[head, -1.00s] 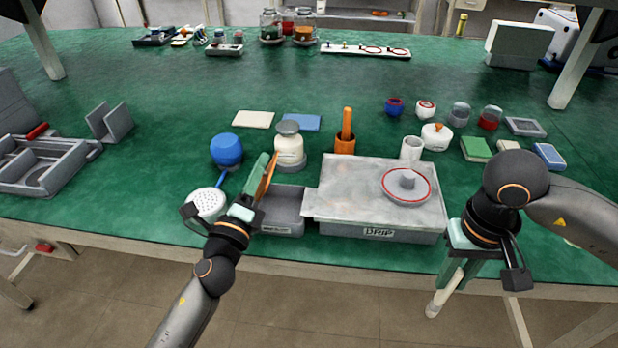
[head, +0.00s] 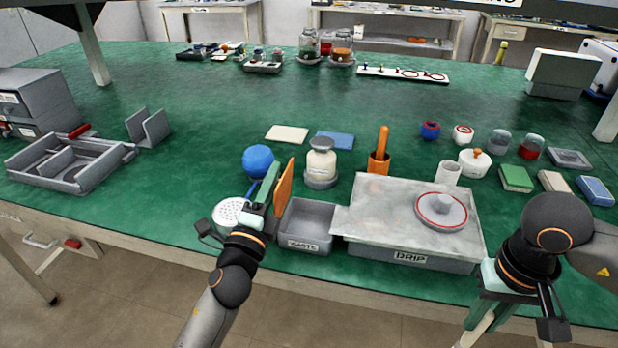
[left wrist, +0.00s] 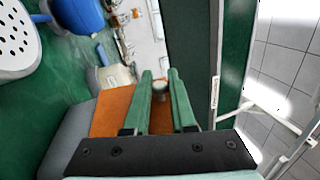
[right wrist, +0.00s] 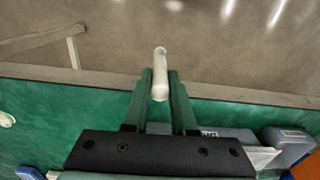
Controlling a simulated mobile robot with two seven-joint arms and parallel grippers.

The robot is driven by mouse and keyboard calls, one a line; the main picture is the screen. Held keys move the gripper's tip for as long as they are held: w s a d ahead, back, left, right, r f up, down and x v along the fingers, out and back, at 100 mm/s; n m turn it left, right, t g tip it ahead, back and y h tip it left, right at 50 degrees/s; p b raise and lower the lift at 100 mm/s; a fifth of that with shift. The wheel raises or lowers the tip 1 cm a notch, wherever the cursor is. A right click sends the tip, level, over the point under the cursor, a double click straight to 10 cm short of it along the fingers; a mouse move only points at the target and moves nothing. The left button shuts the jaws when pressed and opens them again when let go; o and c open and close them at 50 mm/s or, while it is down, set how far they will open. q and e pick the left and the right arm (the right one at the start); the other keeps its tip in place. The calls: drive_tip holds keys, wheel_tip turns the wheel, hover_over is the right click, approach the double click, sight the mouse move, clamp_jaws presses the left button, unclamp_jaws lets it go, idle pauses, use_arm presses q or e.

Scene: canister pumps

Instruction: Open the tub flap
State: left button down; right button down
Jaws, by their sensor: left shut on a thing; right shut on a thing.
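The grey tub (head: 307,246), labelled "WASTE", stands at the table's front, left of the "DRIP" box. Its orange flap (head: 285,188) stands nearly upright at the tub's left side, and the tub's inside shows. My left gripper (head: 270,182) is at the flap's left face. In the left wrist view, its green fingers (left wrist: 160,88) are shut on a small grey knob in front of the orange flap (left wrist: 108,112). My right gripper (right wrist: 160,82) is shut on a white cylinder (right wrist: 160,60), held low off the table's front edge at the right.
The "DRIP" box (head: 410,256) with a metal top and round red-rimmed lid (head: 441,210) adjoins the tub. A jar (head: 321,160), a blue ball-shaped thing (head: 258,161) and a perforated white disc (head: 231,212) are close by.

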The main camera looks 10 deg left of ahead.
use_arm(q)
drive_tip(key=c, duration=0.7)
unclamp_jaws()
drive_tip(key=shift+c, duration=0.2)
use_arm(e)
wheel_tip(320, 180, down, 2)
drive_tip(key=shift+f+b, duration=0.15)
drive_tip(key=shift+b, duration=1)
drive_tip(key=shift+f, duration=0.1)
use_arm(q)
drive_tip(key=v, duration=1.2)
drive_tip(key=shift+s, duration=0.1)
use_arm(e)
drive_tip(key=shift+s, duration=0.1)
